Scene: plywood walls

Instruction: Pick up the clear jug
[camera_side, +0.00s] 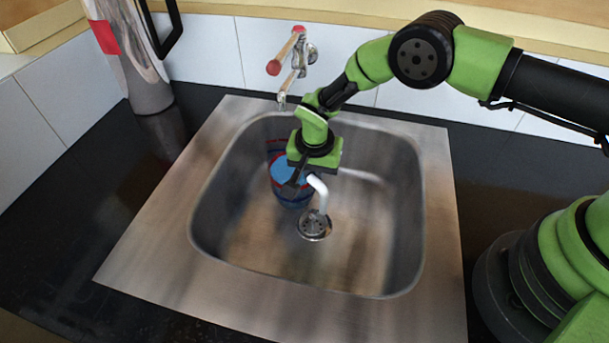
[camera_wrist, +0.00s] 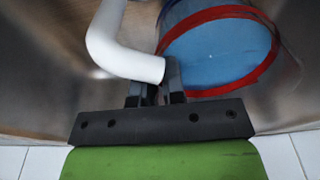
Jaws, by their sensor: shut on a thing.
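The jug (camera_side: 284,172) is in the sink, left of the drain. It looks blue inside with a red rim, and see-through outside. In the wrist view the jug (camera_wrist: 215,50) fills the upper right. A bent white handle (camera_side: 321,193) shows at its right side; in the wrist view the handle (camera_wrist: 125,58) runs from my fingers to the upper left. My gripper (camera_side: 303,178) points down into the sink at the jug's rim. In the wrist view my gripper (camera_wrist: 154,90) is shut at the handle's upper end. The exact contact is hidden.
The steel sink (camera_side: 180,265) has a drain (camera_side: 314,225) on its floor, with free room to the right. A tap with red handles (camera_side: 290,55) is behind it. A tall shiny vessel (camera_side: 135,60) with a black handle stands at the back left.

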